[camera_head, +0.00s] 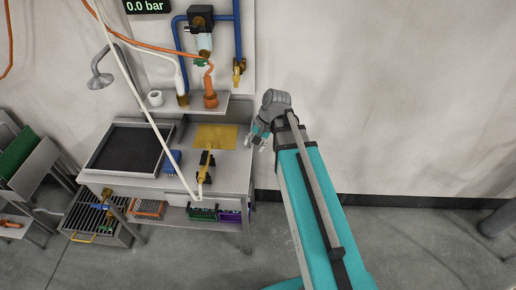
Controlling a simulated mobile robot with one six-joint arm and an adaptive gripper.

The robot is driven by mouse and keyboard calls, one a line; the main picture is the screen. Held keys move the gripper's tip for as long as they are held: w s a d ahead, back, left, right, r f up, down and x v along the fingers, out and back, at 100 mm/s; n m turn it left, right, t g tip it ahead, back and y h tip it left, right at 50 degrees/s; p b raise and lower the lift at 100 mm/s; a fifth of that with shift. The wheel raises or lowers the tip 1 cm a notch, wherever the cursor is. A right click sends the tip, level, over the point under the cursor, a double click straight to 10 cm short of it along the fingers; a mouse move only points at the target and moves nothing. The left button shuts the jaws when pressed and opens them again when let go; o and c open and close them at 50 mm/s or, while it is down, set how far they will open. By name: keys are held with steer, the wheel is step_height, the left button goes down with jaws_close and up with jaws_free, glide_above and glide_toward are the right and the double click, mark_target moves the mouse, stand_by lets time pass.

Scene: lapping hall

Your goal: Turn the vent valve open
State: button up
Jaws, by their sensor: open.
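A small brass valve (238,72) hangs at the lower end of the right blue pipe on the wall panel. A green-handled fitting (201,63) sits under a clear bowl on the same panel. I cannot tell for sure which of these is the vent valve, or how its handle is set. My gripper (256,142) is open and empty, by the right edge of the workbench. It is below and slightly right of the brass valve, apart from it.
A display (148,6) reads 0.0 bar. The shelf (190,105) under the panel holds orange and white hose fittings. The workbench (232,170) carries a dark tray (125,147) and a yellow sheet (216,136). A pale hose (150,115) crosses in front. Bare wall lies right.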

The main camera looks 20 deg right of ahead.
steer(key=shift+s+d+n+h+p, duration=0.15)
steer(key=shift+s+n+h, duration=0.35)
steer(key=shift+s+n, duration=0.25)
steer(key=shift+s+d+n+h+p, duration=0.1)
steer(key=shift+s+n+h+p, duration=0.05)
steer(key=shift+s+n+h, duration=0.45)
steer(key=shift+s, duration=0.15)
steer(key=shift+s+d+f+n+h, duration=0.1)
steer(key=shift+s+d+n+h, duration=0.2)
steer(key=shift+s+n+h, duration=0.4)
steer(key=shift+s+d+f+n+h, duration=0.1)
steer(key=shift+s+d+n+h, duration=0.25)
steer(key=shift+s+n, duration=0.65)
